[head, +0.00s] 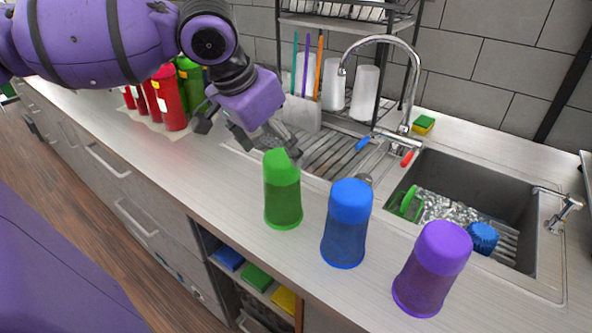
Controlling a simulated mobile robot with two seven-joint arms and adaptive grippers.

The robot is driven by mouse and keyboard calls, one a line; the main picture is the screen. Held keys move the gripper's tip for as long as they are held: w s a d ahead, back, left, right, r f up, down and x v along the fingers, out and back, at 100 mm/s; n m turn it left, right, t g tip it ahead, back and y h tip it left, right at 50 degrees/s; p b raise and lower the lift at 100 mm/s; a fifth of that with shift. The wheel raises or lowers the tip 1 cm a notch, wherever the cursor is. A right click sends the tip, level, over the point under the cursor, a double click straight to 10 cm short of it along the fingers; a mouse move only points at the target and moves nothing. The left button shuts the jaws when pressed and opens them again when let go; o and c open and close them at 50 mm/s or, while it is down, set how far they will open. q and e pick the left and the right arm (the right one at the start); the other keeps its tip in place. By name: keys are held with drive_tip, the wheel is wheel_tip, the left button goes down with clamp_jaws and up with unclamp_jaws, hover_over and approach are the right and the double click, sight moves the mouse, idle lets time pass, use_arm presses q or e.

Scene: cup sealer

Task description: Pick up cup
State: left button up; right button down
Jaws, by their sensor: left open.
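My left gripper (262,136) reaches in from the upper left, above and behind the green cup. It is open, with one dark finger out to the left and the other near the top of the green cup. I cannot tell whether that finger touches the cup. The blue and purple cups are clear of the gripper. My right gripper does not show.
Red bottles (169,97) and a green bottle (190,79) stand at the back left. A drying rack, a curved faucet (377,40) and a sink (499,179) with a green item and blue brush lie behind the cups. Counter (188,172) left of the green cup is bare.

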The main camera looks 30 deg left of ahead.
sight(276, 163)
use_arm(q)
drive_tip(key=shift+s+f+n+g+b, duration=0.15)
drive_tip(key=shift+s+f+n+b, duration=0.05)
drive_tip(key=shift+f, duration=0.25)
drive_tip(key=shift+s+f+n+g+b, duration=0.15)
drive_tip(key=shift+s+f+n, duration=0.05)
drive_tip(key=shift+f, duration=0.25)
drive_tip(key=shift+d+f+b, duration=0.35)
drive_tip(key=shift+f+b, duration=0.25)
drive_tip(key=shift+f, duration=0.05)
drive_tip(key=b+x, duration=0.2)
drive_tip(key=x, duration=0.1)
drive_tip(key=b+x, duration=0.1)
drive_tip(key=shift+w+a+f, duration=0.15)
drive_tip(key=shift+a+f, duration=0.15)
drive_tip(key=shift+w+f, duration=0.1)
drive_tip(key=shift+f, duration=0.15)
drive_tip(key=shift+w+r, duration=0.1)
drive_tip(key=shift+r, duration=0.1)
drive_tip(key=c, duration=1.3)
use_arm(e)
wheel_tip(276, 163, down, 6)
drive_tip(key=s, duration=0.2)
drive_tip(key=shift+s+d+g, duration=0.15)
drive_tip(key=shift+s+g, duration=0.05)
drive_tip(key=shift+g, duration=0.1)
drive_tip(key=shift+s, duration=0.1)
